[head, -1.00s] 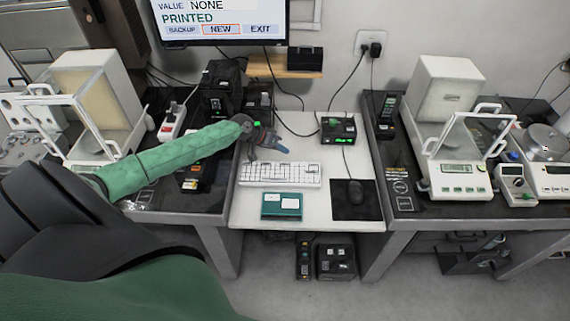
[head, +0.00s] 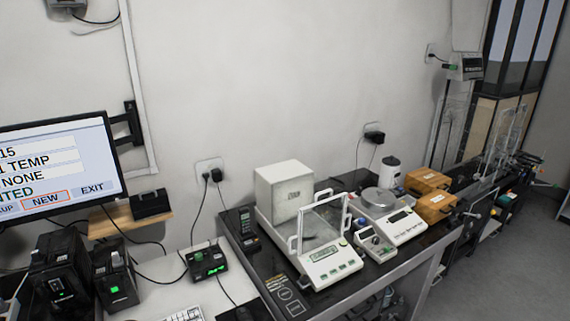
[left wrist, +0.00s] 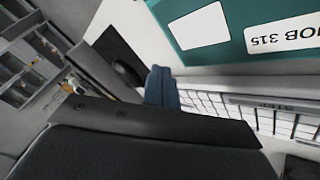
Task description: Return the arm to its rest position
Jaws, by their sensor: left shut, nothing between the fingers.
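My left gripper (left wrist: 160,78) shows in the left wrist view as two blue-grey fingers pressed together, with nothing between them. Its tips are by the near edge of a teal card (left wrist: 213,52) with white labels, one reading "JOB 315". I cannot tell the height between them. A white keyboard (left wrist: 283,122) lies to the right of the fingers, and a black mouse pad (left wrist: 118,62) to the left. The head view shows neither of my arms. My right gripper is in no view.
The head view shows a monitor (head: 50,170) at left and a small black device with green lights (head: 206,262). A glass-doored balance (head: 330,253), a second balance (head: 397,222) and orange boxes (head: 436,207) stand on the dark table. Open floor (head: 500,285) lies at right.

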